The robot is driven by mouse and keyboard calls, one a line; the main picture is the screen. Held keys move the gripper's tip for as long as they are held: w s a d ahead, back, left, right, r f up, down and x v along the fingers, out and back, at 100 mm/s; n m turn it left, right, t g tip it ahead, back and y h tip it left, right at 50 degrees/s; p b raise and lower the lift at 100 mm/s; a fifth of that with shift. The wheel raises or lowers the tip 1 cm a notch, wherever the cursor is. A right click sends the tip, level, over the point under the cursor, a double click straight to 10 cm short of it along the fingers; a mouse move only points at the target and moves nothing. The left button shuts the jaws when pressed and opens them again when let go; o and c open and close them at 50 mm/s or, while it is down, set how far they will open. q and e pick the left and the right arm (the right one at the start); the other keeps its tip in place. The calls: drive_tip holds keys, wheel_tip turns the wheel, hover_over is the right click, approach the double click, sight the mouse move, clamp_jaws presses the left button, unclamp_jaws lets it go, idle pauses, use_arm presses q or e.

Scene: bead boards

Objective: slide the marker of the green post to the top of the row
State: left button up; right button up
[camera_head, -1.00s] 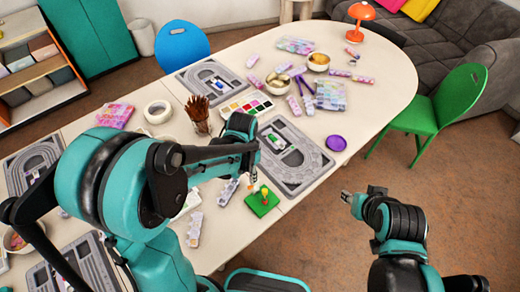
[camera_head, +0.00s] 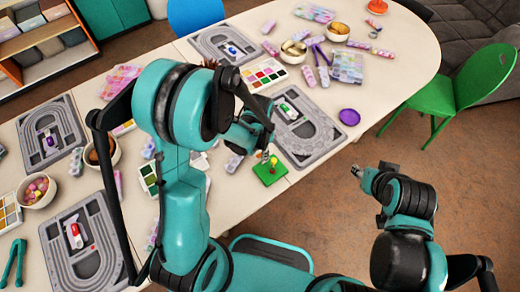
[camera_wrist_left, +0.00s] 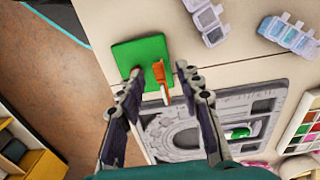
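A flat green square base (camera_head: 270,174) with a small upright orange and yellow piece (camera_head: 273,161) lies at the near table edge. In the left wrist view the green base (camera_wrist_left: 128,56) shows with an orange-brown piece (camera_wrist_left: 159,72) standing at its edge. My left gripper (camera_head: 264,155) is just over the base, partly hidden by its arm. In the left wrist view its fingers (camera_wrist_left: 162,86) are apart, one on each side of the orange-brown piece, with no clear contact. My right gripper (camera_head: 362,172) is off the table's near side; its opening is unclear.
A grey board (camera_head: 312,140) with a small green piece (camera_head: 286,107) lies beside the base. Other grey boards (camera_head: 112,250), a paint box (camera_head: 262,76), a purple disc (camera_head: 349,117) and bowls (camera_head: 337,32) are around. A green chair (camera_head: 470,85) stands at the right.

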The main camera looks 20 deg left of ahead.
sight(260, 155)
use_arm(q)
clamp_jaws()
drive_tip(key=shift+f, duration=0.15)
drive_tip(key=shift+f+b, duration=2.1)
drive_tip(key=shift+b, duration=0.1)
drive_tip(key=shift+c, duration=0.2)
unclamp_jaws()
drive_tip(key=shift+r, duration=0.1)
